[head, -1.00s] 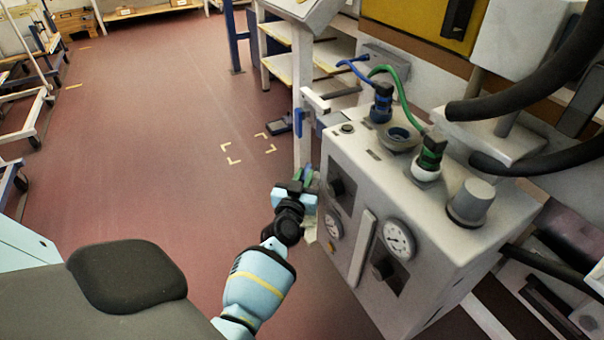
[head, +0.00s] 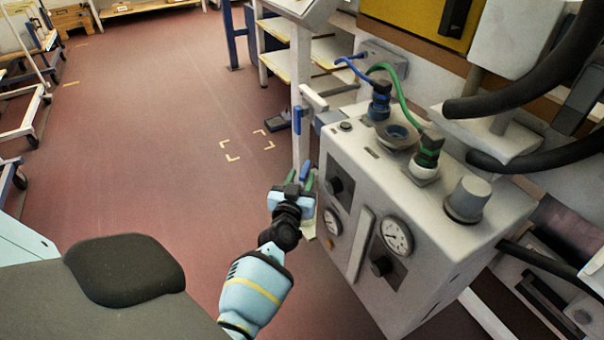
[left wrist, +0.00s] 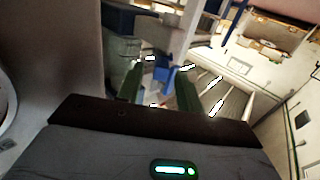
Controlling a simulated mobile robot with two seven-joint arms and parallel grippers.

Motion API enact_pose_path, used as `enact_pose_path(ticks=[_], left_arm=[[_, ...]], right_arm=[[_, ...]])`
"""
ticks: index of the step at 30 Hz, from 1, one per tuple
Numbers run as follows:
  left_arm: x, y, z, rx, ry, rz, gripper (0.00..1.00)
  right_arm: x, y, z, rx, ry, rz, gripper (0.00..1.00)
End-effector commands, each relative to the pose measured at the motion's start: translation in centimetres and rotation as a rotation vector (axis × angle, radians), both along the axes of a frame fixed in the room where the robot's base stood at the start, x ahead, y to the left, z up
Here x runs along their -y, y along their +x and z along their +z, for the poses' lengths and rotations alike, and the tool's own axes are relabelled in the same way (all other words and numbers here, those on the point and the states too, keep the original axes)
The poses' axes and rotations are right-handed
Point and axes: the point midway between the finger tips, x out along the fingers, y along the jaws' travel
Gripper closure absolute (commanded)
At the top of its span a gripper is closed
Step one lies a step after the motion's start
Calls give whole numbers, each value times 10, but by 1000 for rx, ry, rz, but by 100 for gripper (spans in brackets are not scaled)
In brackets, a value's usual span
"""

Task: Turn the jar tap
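My left gripper (head: 302,178) is beside the left side of the grey control box. Its two green fingers point away from me and stand apart. In the left wrist view, the gripper (left wrist: 160,88) shows a clear gap between its fingers. A small blue part (head: 304,173), possibly the tap's handle, shows between or just behind the fingertips. A blue part (left wrist: 166,74) also shows in the gap in the left wrist view. I cannot tell whether the fingers touch it. The jar cannot be clearly made out. My right gripper is not in view.
The grey control box (head: 368,165) with gauges, knobs and cable plugs stands close on the right. A white post (head: 301,85) with a blue handle (head: 297,120) rises beyond the gripper. Thick black hoses (head: 520,90) hang at the right. The red floor (head: 150,150) at left is open.

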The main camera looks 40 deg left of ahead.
Motion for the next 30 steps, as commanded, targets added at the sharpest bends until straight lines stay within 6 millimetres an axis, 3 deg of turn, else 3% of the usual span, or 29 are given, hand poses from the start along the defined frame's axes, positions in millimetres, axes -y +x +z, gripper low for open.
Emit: enact_pose_path(ticks=[9,22,30], left_arm=[[20,-43,1,0,-1,0,64],[24,-53,1,1,0,0,64],[24,-52,8,6,-1,0,30]], right_arm=[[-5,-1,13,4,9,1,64],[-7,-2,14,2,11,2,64],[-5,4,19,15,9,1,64]])
